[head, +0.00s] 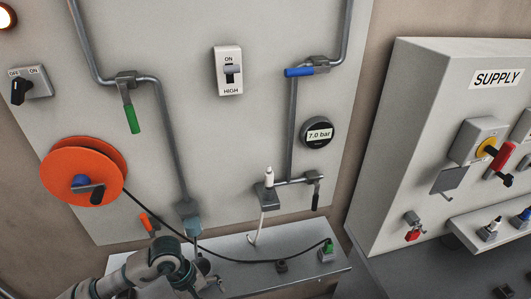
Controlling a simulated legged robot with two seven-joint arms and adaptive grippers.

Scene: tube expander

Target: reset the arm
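My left arm enters at the bottom left of the head view. My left gripper (207,284) is at the lower edge, in front of the grey shelf and below the blue-grey pipe fitting (189,212). Its fingers are small and dark, and I cannot tell whether they are open or whether they hold anything. My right gripper is not in view.
The wall panel carries an orange reel (84,172), green (132,118) and blue (299,72) valve handles, a switch (229,71) and a 7.0 bar gauge (318,132). A black cable crosses the shelf (245,277) to a green plug (328,247). The SUPPLY box (425,140) stands right.

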